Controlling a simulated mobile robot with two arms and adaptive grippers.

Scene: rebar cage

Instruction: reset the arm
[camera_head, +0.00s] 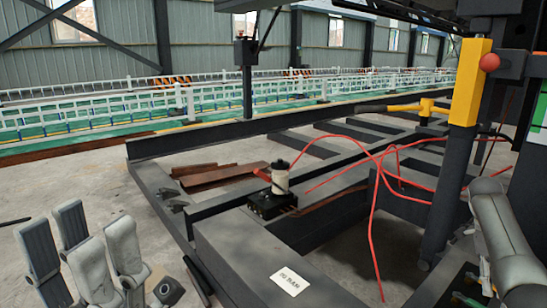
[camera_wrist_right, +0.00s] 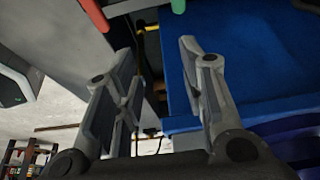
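My left gripper (camera_head: 80,240) is at the lower left of the head view. Its grey finger pads stand apart with a gap between them, and nothing shows in the gap. My right arm (camera_head: 505,240) comes in at the right edge of the head view, and its gripper cannot be made out clearly there. In the right wrist view my right gripper (camera_wrist_right: 160,58) has its two fingers spread wide, with nothing held between them. A blue surface (camera_wrist_right: 270,60) lies behind its right finger.
Dark steel beams (camera_head: 250,262) form a frame in front of me. A white and red tool (camera_head: 280,178) on a black base stands on it, and red cables (camera_head: 372,215) hang nearby. A yellow and black post (camera_head: 470,80) rises at the right. Concrete floor (camera_head: 100,185) is open at the left.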

